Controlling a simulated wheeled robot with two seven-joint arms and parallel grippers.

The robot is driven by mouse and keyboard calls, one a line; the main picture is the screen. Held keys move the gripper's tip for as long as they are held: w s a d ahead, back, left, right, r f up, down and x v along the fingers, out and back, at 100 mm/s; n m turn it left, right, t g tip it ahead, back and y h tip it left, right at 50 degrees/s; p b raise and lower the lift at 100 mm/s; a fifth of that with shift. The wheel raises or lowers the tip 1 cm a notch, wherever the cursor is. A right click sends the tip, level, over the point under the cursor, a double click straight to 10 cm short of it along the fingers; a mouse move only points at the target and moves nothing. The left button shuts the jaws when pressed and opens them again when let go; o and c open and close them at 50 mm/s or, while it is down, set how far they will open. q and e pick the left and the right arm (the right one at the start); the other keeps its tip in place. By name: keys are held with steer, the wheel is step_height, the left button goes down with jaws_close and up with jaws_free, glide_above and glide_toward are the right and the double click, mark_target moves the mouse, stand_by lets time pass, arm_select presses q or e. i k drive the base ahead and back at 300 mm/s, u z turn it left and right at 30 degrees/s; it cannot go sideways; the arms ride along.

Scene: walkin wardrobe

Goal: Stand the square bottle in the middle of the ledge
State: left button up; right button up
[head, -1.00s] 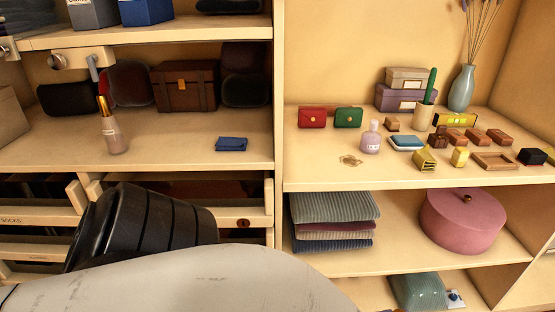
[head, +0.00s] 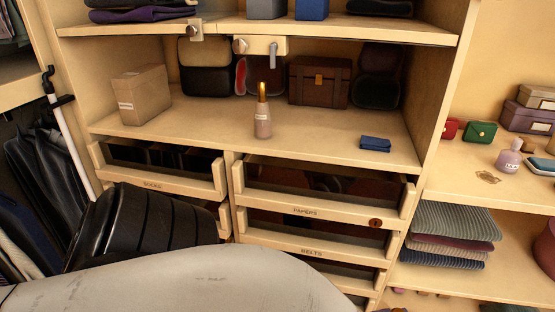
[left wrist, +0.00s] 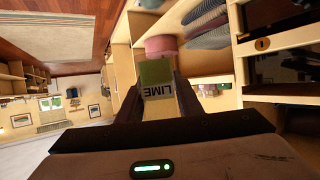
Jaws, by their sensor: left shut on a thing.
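In the left wrist view, a green square bottle (left wrist: 155,74) with a label reading LIME sits between the two dark fingers of my left gripper (left wrist: 160,95). The gripper is shut on it and holds it in the air. The head view shows part of my arm at the bottom, but neither the bottle nor the gripper. A wide wooden ledge (head: 200,128) runs above the drawers in the head view; I cannot tell for sure that it is the task's ledge. Its front middle is bare left of a pink bottle. My right gripper is not in view.
On that ledge stand a pink bottle with a gold cap (head: 263,118), a beige box (head: 142,95), a brown case (head: 319,82) and a small blue wallet (head: 375,144). Open drawers (head: 310,212) stick out below. A right-hand shelf holds a lilac bottle (head: 508,158).

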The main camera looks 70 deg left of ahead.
mark_target(192, 125)
steer(key=u, duration=1.9)
